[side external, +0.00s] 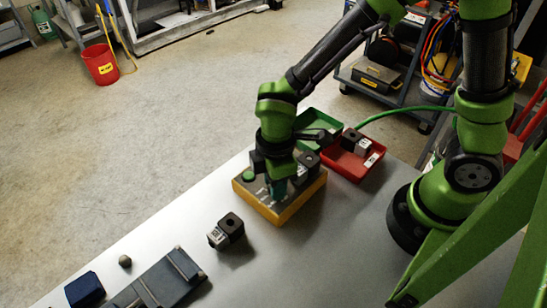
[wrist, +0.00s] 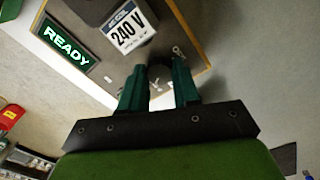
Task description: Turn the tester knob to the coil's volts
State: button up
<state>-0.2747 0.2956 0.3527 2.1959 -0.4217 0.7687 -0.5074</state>
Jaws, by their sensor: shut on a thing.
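The tester (side external: 268,210) is a box with a yellow-orange body and grey top on the bench. In the wrist view its panel (wrist: 188,30) carries a lit display (wrist: 67,45) reading READY in green. A coil with a white label (wrist: 130,27) reading 240 V stands at the panel; a dark coil (side external: 309,164) also shows on the tester in the side view. My gripper (wrist: 160,78) points down at the panel, its teal fingers shut on the dark round knob (wrist: 160,71). The knob is mostly hidden between the fingers, and its setting cannot be read.
A red tray (side external: 372,174) holding a coil and a green tray (side external: 306,116) stand behind the tester. Another coil (side external: 231,226) lies on the bench in front. A small round object (side external: 125,261), a dark blue block (side external: 85,289) and a dark plate (side external: 168,282) are at lower left.

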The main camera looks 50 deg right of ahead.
jog(key=o, duration=1.1)
jog(key=shift+c, duration=0.2)
notch_tip(320, 180, up, 17)
jog(key=shift+s+a, duration=0.15)
jog(key=shift+s, duration=0.15)
